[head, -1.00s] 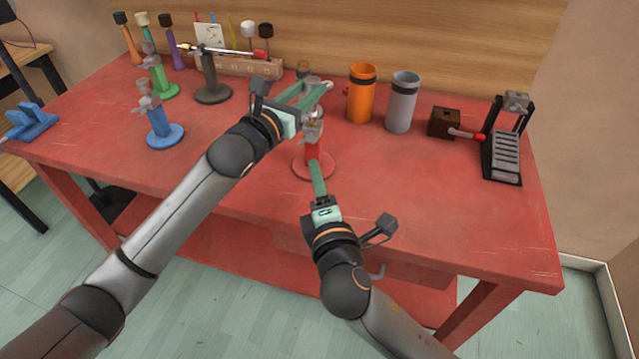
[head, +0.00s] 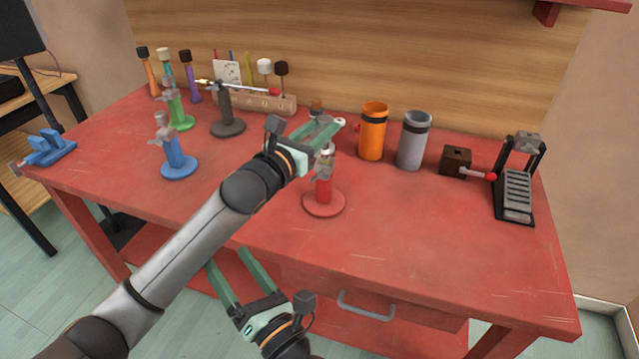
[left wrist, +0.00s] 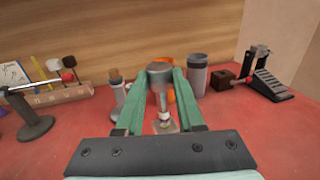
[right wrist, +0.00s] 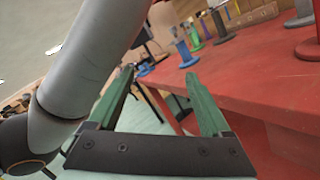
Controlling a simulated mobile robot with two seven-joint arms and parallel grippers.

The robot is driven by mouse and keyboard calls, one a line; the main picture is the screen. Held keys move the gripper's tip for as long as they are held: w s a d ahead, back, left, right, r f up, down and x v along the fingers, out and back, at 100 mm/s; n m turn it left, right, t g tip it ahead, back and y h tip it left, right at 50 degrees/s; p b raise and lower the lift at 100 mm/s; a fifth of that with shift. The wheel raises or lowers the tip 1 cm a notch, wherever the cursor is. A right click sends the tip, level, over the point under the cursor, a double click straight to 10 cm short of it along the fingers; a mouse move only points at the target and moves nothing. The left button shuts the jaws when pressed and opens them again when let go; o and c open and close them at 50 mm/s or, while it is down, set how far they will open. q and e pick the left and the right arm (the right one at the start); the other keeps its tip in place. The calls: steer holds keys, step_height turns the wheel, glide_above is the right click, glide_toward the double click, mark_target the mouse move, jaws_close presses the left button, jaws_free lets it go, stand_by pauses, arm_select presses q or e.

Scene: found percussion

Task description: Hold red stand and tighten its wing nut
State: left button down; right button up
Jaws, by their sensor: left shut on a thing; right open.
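The red stand (head: 323,196) stands upright on the table, with a round red base and a grey wing nut (head: 321,170) on its post. My left gripper (head: 328,127) is shut on the grey top of the red stand; the left wrist view shows this grey cylinder (left wrist: 160,72) between the fingers. The fingers partly hide the stand's top in the head view. My right gripper (head: 227,258) is open and empty, low in front of the table's front edge, away from the stand. In the right wrist view its fingers (right wrist: 160,80) are apart with nothing between them.
Blue (head: 178,166), green (head: 181,121) and dark grey (head: 227,127) stands are at the left. Orange (head: 372,135) and grey (head: 413,143) cylinders, a brown block (head: 455,161) and a pedal (head: 516,190) are at the right. The front right tabletop is clear.

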steer(key=s+a+f+n+g+y, duration=0.55)
steer(key=s+a+n+g, duration=0.6)
steer(key=n, duration=0.35)
steer(key=s+a+f+n+g+h, duration=0.1)
steer(key=s+f+n+g+h, duration=0.2)
steer(key=s+n+g, duration=0.3)
steer(key=n+t+h, duration=1.5)
steer(key=t+h, duration=0.5)
glide_toward(319, 181)
steer(key=shift+y, duration=0.25)
steer(key=x, duration=1)
steer(key=shift+d, duration=0.1)
